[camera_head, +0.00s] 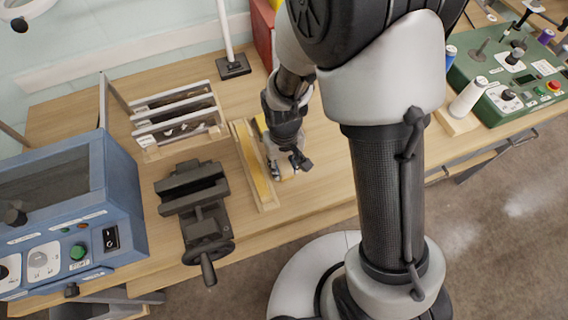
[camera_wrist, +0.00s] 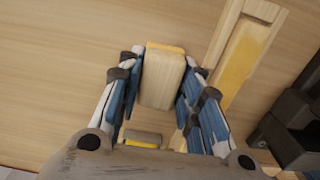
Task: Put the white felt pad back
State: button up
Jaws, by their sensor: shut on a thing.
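My gripper (camera_wrist: 162,85) is shut on a pale wooden block (camera_wrist: 163,78) with a yellow strip along its far edge. The blue-and-white fingers are on its two long sides. In the head view my gripper (camera_head: 286,163) is low over the table, just right of a long wooden tray (camera_head: 245,165) with a yellow inlay. That tray is also at the upper right of the wrist view (camera_wrist: 219,40). A small piece with a yellow edge (camera_wrist: 142,139) shows between the finger bases. I cannot make out a clearly white felt pad, or whether the held block is it.
A dark vise (camera_head: 193,190) stands left of the tray, with a slatted wooden rack (camera_head: 178,115) behind it. A blue machine (camera_head: 70,210) is at the far left. A white spool on a wooden base (camera_head: 465,100) and a green control box (camera_head: 505,80) are at right.

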jog(key=shift+f, duration=0.2)
jog(key=o, duration=0.7)
jog(key=shift+o, duration=0.2)
jog(key=shift+r, duration=0.1)
notch_tip(320, 180, up, 12)
jog(key=p, duration=0.4)
notch_tip(320, 180, up, 12)
jog(key=m+t, duration=0.1)
jog(key=t, duration=0.1)
send_over(284, 164)
jog(key=s+d, duration=0.4)
jog(key=d, duration=0.2)
jog(key=s+d+r+m+t, duration=0.2)
jog(key=s+d+r, duration=0.2)
jog(key=s+r, duration=0.3)
jog(key=shift+s+d+r+t, duration=0.15)
jog(key=shift+s+d+t, duration=0.2)
jog(key=shift+s, duration=0.9)
